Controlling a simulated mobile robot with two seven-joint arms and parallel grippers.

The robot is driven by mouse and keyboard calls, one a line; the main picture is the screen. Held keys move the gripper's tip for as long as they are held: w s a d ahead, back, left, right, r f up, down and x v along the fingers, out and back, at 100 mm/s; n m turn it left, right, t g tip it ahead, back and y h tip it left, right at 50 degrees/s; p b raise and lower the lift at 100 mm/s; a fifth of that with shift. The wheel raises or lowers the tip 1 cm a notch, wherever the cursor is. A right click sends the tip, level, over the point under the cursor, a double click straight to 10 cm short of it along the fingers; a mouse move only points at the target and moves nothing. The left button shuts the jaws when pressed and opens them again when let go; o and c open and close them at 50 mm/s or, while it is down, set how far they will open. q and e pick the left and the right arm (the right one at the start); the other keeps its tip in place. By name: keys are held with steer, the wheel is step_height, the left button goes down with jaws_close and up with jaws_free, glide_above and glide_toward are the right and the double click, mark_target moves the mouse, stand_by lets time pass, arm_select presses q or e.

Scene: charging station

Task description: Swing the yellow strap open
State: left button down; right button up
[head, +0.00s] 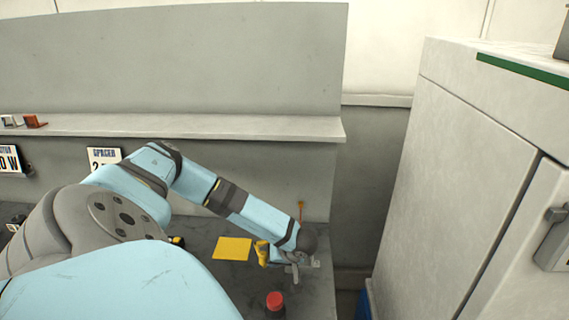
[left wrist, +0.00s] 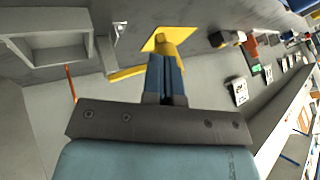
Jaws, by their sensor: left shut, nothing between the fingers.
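A yellow piece, likely the strap (head: 262,253), stands beside my left gripper (head: 277,257) on the dark worktop in the head view. In the left wrist view, my left gripper (left wrist: 167,62) has its two blue-grey fingers together and empty. A yellow piece (left wrist: 164,48) shows right at the fingertips; I cannot tell whether they touch. A thin yellow bar (left wrist: 127,73) runs off to the left of the fingers there. My wrist hides part of the strap's mount in the head view. My right gripper is not in view.
A flat yellow square (head: 232,248) lies on the worktop. A red-capped item (head: 275,301) stands near the front. A shelf ledge (head: 240,127) crosses behind, and a large pale cabinet (head: 450,170) stands at the right.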

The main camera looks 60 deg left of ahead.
arm_select(q)
steer(key=shift+s+a, duration=0.7)
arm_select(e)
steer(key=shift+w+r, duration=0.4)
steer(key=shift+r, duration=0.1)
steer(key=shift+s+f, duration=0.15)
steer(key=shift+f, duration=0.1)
arm_select(q)
steer(key=d+r+b, duration=0.1)
steer(key=d+r, duration=0.7)
steer(key=d, duration=0.1)
steer(key=shift+s+d, duration=0.25)
steer(key=shift+s, duration=0.05)
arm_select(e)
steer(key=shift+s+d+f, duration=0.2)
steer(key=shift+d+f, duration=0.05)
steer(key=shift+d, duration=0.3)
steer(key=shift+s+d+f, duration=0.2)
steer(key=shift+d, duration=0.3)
